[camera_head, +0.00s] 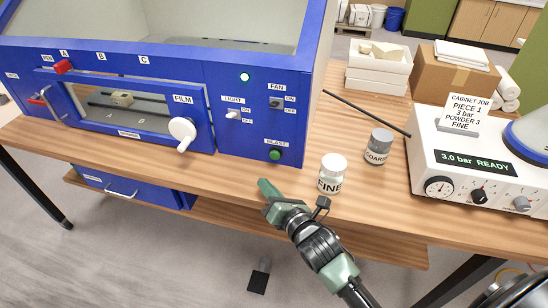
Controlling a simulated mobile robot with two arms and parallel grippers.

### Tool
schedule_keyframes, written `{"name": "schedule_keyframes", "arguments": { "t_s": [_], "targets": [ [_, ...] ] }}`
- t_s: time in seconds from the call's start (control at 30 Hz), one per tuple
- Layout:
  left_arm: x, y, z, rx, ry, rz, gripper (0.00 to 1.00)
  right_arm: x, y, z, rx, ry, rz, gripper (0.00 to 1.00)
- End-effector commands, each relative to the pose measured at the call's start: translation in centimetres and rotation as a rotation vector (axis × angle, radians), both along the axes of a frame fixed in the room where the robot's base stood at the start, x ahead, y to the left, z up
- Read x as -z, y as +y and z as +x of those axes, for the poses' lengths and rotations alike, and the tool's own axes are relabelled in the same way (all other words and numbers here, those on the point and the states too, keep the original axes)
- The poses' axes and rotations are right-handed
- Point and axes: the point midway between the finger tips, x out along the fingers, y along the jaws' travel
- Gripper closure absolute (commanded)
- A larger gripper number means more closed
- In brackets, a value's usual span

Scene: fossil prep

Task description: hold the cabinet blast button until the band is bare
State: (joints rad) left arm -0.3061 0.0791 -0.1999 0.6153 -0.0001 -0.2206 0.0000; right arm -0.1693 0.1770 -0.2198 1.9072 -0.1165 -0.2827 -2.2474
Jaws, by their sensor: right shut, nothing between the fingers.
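The blue blast cabinet (225,75) stands on the wooden bench at the left. Its green BLAST button (275,155) is on the lower right of the front panel, uncovered. My right gripper (266,187) is shut and empty in front of the bench edge, below the button and apart from it in the picture. Behind the cabinet's front window, a small tan piece (122,98) sits on dark rails; its band is too small to make out. My left gripper is out of view.
A FINE jar (331,180) stands just right of my gripper, with a COARSE jar (377,150) behind it. The white supply unit (465,165) reads "3.0 bar READY". A card (467,112) reads piece 1, 3 bar, powder 3, fine. A white FILM knob (182,130) sticks out of the cabinet.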

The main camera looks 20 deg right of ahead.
Motion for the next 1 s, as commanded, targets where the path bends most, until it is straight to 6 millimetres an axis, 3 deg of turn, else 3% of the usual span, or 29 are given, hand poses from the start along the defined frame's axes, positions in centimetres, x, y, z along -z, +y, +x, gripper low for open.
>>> {"name": "schedule_keyframes", "arguments": {
  "t_s": [0.3,0.5,1.0],
  "targets": [
    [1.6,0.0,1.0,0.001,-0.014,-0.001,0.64,0.1,-2.7,3.8,0.002,-0.001,-0.002,1.00],
    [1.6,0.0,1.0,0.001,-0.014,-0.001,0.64,0.0,-3.6,5.3,0.000,-0.001,-0.003,1.00],
    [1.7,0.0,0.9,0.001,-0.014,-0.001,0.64,0.0,-4.0,5.9,0.001,0.001,0.001,1.00]
  ]
}}
